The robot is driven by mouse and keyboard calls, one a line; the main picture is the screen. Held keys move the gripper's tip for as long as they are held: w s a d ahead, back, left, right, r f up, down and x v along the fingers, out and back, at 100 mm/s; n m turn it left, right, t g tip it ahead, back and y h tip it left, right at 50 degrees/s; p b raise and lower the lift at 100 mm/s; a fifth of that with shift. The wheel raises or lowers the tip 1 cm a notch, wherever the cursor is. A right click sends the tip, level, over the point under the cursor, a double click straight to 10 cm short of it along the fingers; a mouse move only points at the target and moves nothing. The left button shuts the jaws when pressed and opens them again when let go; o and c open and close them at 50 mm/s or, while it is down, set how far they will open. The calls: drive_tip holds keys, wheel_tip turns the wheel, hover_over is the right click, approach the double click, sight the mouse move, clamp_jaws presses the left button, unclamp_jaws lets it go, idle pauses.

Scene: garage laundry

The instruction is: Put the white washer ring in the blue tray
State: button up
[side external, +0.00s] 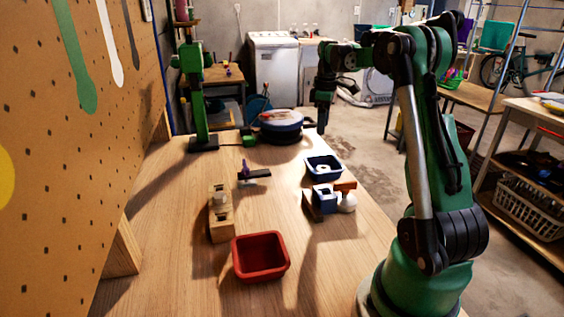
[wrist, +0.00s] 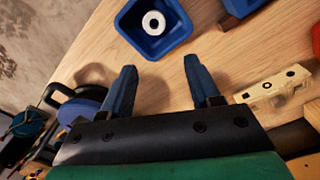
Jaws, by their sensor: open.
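The white washer ring (wrist: 154,22) lies flat inside the blue tray (wrist: 179,37), seen in the wrist view. In the side view the blue tray (side external: 324,168) stands near the table's right edge, and the small white ring (side external: 323,168) shows inside it. My gripper (wrist: 162,90) is open, with nothing between its blue fingers. In the side view my gripper (side external: 321,128) hangs above the table, beyond the tray and apart from it. In the wrist view the tray lies ahead of the fingertips.
A red tray (side external: 261,257) stands at the table's near end. A wooden block with holes (side external: 221,222) stands left of centre. A blue block (side external: 325,199) and a white bulb-shaped thing (side external: 347,203) sit near the blue tray. A round blue-topped thing (side external: 281,120) is at the far end.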

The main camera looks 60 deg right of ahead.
drive_tip(key=w+a+r+m+t+h, duration=0.1)
drive_tip(key=w+a+r, duration=0.1)
drive_tip(key=a, duration=0.6)
drive_tip(key=w+a+r+t, duration=0.1)
drive_tip(key=a+r+t, duration=0.1)
drive_tip(key=a, duration=0.6)
drive_tip(key=s+a+f+m+t, duration=0.1)
drive_tip(key=s+a+f+t, duration=0.1)
drive_tip(key=a, duration=0.5)
drive_tip(key=s+a+f+t+y, duration=0.1)
drive_tip(key=s+a+t, duration=0.1)
drive_tip(key=a, duration=0.6)
drive_tip(key=shift+s+a+f+m, duration=0.15)
drive_tip(key=shift+s+f+m, duration=0.2)
drive_tip(key=shift+s+m, duration=0.1)
